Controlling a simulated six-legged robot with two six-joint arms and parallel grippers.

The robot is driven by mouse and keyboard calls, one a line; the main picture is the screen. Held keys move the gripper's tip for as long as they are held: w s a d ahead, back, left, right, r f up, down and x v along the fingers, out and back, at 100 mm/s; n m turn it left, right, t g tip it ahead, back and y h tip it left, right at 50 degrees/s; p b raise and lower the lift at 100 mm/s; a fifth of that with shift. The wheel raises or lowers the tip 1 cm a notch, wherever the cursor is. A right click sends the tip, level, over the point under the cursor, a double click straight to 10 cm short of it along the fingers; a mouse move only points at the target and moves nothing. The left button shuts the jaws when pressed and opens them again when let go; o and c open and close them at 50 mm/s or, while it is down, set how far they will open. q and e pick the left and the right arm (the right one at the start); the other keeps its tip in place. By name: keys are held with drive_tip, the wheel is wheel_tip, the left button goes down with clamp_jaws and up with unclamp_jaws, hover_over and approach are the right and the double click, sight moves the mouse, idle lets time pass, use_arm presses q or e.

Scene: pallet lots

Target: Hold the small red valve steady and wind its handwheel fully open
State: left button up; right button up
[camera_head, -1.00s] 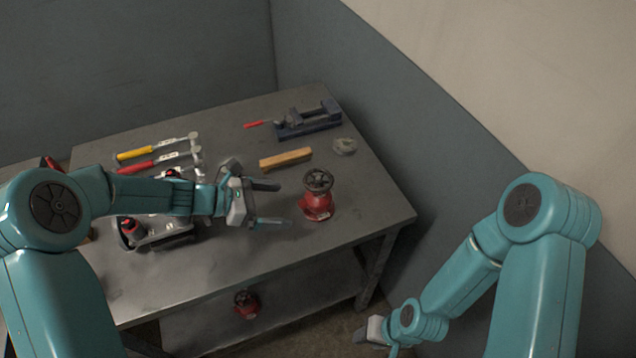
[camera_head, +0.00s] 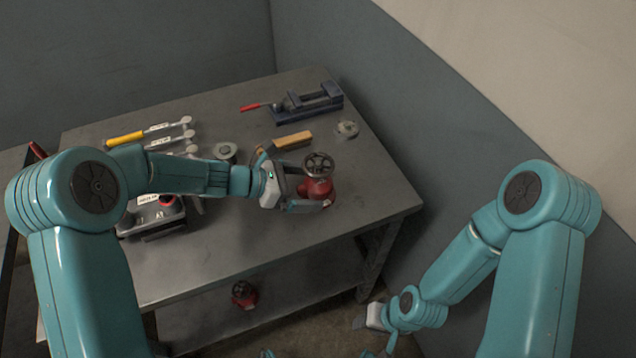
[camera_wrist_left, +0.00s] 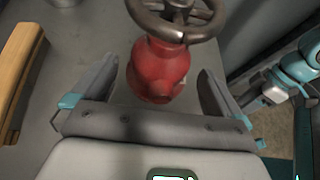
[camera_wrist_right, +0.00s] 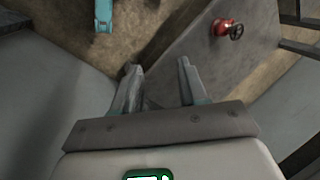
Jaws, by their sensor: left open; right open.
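The small red valve (camera_head: 318,188) stands upright on the grey table near its right front corner, its dark handwheel (camera_head: 318,163) on top. In the left wrist view the red body (camera_wrist_left: 158,70) sits between my left fingers, with the handwheel (camera_wrist_left: 176,18) beyond and above. My left gripper (camera_head: 310,190) is open around the body, with a gap visible on each side. My right gripper (camera_head: 362,322) hangs low beside the table's front right; in the right wrist view its jaws (camera_wrist_right: 160,88) are open and empty.
A wooden-handled brush (camera_head: 290,141), a grey round part (camera_head: 347,128) and a blue vise (camera_head: 308,103) lie behind the valve. Another red valve (camera_head: 243,294) stands on the lower shelf. A wall borders the table's right.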

use_arm(q)
drive_tip(key=shift+b+x, duration=0.3)
drive_tip(key=shift+x, duration=0.6)
drive_tip(key=shift+w+d, duration=0.1)
drive_tip(key=shift+d, duration=0.1)
